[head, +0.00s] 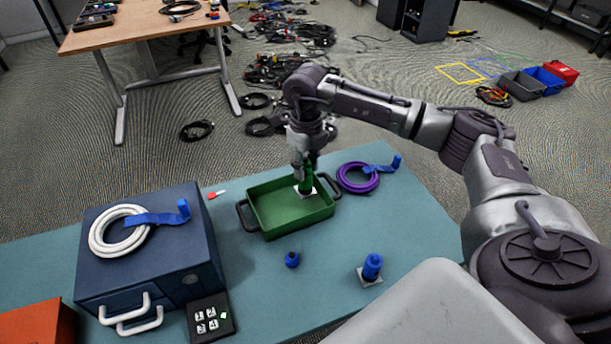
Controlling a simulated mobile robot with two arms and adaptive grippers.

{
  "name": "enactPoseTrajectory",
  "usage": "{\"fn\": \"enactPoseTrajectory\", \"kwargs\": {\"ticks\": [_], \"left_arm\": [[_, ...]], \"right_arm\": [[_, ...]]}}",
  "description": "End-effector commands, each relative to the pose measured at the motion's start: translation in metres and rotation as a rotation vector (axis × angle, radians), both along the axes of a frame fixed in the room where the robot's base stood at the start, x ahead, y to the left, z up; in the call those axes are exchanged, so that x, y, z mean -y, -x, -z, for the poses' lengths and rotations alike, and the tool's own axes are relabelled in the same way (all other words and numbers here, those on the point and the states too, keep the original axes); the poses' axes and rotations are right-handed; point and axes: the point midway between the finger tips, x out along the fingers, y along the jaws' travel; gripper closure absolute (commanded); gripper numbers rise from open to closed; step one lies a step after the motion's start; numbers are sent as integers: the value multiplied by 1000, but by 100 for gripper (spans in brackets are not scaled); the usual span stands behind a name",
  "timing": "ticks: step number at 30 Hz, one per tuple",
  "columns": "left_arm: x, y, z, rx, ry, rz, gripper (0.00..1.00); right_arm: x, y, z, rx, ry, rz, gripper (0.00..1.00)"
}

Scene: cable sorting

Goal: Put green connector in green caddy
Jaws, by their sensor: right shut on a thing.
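The green caddy (262,210) is a green tray with dark handles on the teal table. The green connector (306,183) is upright over the right part of the caddy, with a pale square base at its lower end. My right gripper (304,168) is shut on the connector from above. The base appears within the caddy's walls; I cannot tell whether it touches the caddy floor. My left gripper is not in view.
A purple cable coil (358,178) lies close to the caddy's right side. A blue cap (292,259) and a blue connector (371,268) stand in front. A dark blue box (150,262) with a white coil (103,236) on top is at left, beside a number pad (210,319).

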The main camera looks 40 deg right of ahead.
Motion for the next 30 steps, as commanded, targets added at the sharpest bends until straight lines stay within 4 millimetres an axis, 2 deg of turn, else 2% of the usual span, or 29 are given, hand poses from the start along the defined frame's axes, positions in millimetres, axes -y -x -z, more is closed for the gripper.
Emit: {"fn": "enactPoseTrajectory", "kwargs": {"ticks": [10,21,22,26,30], "left_arm": [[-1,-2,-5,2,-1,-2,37],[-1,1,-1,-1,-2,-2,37],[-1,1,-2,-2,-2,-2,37],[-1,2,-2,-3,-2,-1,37],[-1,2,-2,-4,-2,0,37]], "right_arm": [[-1,0,39,-1,0,0,100],[0,0,45,0,1,0,100],[0,0,44,0,1,0,61],[0,0,44,-1,1,0,39],[0,0,44,-1,1,0,39]]}}
